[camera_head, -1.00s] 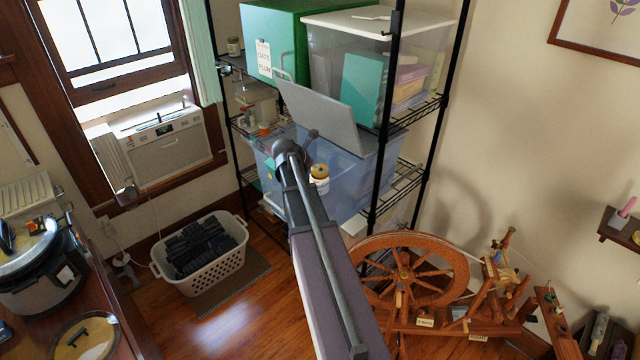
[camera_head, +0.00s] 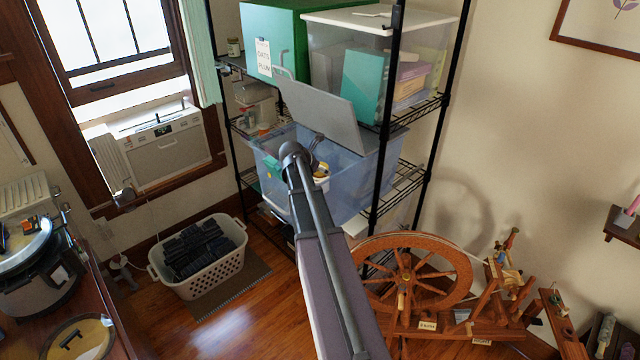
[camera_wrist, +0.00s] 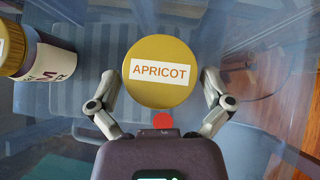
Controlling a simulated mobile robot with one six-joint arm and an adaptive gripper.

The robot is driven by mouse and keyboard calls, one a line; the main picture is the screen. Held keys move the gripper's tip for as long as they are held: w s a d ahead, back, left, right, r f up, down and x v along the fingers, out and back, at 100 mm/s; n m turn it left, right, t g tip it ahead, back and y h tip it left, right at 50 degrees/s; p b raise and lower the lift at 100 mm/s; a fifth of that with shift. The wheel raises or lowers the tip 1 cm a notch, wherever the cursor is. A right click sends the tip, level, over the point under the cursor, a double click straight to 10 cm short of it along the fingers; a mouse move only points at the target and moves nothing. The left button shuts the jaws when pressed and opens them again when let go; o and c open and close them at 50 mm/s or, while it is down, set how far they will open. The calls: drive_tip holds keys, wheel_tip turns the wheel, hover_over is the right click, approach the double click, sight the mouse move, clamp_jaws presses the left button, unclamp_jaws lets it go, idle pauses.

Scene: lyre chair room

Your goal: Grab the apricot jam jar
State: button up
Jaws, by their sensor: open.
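The apricot jam jar (camera_wrist: 160,72) shows from above in the wrist view, with a round gold lid and a white label reading "APRICOT". My gripper (camera_wrist: 161,88) is open, with one finger on each side of the lid. I cannot tell whether the fingers touch it. The jar's body is hidden under the lid. In the head view, a yellow-lidded jar (camera_head: 322,170) shows beside my arm's end, in the bluish clear bin (camera_head: 362,177); its label is not readable. My gripper's fingers are hidden there.
A second gold-lidded jar (camera_wrist: 42,55) lies tilted at the left of the wrist view. A grey panel (camera_head: 322,112) stands tilted above the bin. Black shelf posts (camera_head: 383,150) stand close by. A laundry basket (camera_head: 205,262) and spinning wheel (camera_head: 412,275) stand below.

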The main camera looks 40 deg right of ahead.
drive_tip(key=shift+w+d+f, duration=0.1)
drive_tip(key=shift+d+f, duration=0.15)
drive_tip(key=shift+f, duration=0.05)
idle(0.4)
drive_tip(key=shift+r, duration=0.1)
drive_tip(key=c, duration=1.1)
drive_tip(key=shift+r, duration=0.1)
wheel_tip(320, 180, up, 10)
drive_tip(key=p, duration=1)
